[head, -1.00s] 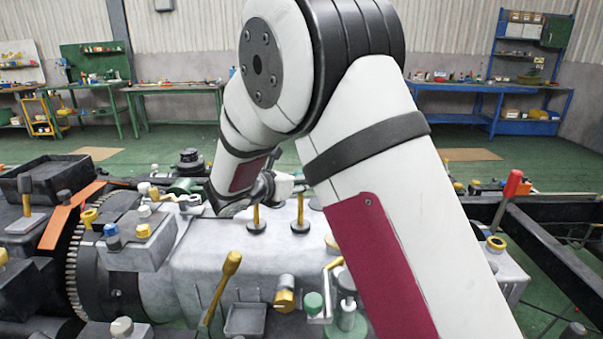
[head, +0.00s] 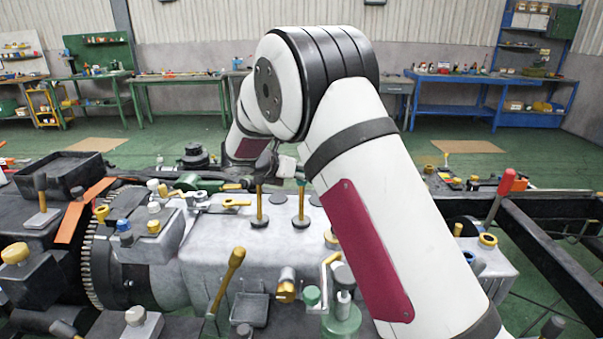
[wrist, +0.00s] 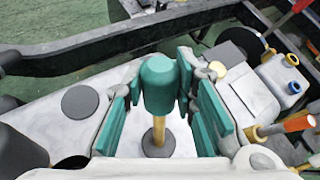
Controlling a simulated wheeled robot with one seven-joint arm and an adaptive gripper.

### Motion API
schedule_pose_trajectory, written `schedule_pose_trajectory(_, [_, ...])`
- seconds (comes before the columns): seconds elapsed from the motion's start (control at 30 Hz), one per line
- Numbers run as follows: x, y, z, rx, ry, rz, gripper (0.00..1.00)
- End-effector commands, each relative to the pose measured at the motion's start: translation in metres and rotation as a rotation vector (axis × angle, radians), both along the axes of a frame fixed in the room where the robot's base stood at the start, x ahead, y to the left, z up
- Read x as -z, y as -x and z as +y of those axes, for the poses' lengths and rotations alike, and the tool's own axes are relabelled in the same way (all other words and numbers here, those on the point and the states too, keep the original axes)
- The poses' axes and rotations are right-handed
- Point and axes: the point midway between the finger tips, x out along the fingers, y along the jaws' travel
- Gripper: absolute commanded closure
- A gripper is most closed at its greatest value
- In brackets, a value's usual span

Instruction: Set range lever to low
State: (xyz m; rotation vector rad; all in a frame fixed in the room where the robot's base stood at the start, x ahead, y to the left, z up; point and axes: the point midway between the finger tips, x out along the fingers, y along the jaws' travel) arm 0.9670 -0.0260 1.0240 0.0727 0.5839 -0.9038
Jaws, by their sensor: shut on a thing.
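A lever with a teal knob (wrist: 159,85) and a yellow stem (wrist: 158,131) stands upright on a dark round base in the wrist view. My gripper (wrist: 163,103) has its teal-padded fingers around this lever and is shut on it. In the head view, my gripper (head: 284,168) is above two yellow-stemmed levers on the grey housing. The right one (head: 300,205) shows teal at its top, and the left one (head: 260,208) has its top beside or behind my gripper. No label showing low is readable.
A toothed ring (head: 93,262) is at left. A red-handled lever (head: 505,188) stands at right by a dark rail (head: 550,250).

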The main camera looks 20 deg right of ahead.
Motion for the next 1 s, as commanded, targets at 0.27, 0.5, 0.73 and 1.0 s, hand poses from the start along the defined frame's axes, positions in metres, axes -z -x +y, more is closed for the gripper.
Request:
schedule_pose_trajectory(0.27, [0.001,-0.001,0.000,-0.004,-0.001,-0.001,0.54])
schedule_pose_trajectory(0.5, [0.000,-0.001,0.000,-0.003,-0.001,-0.002,0.54])
schedule_pose_trajectory(0.73, [-0.011,0.008,0.016,-0.004,-0.001,-0.003,0.54])
schedule_pose_trajectory(1.0, [-0.039,0.034,0.055,-0.005,-0.001,-0.004,0.54])
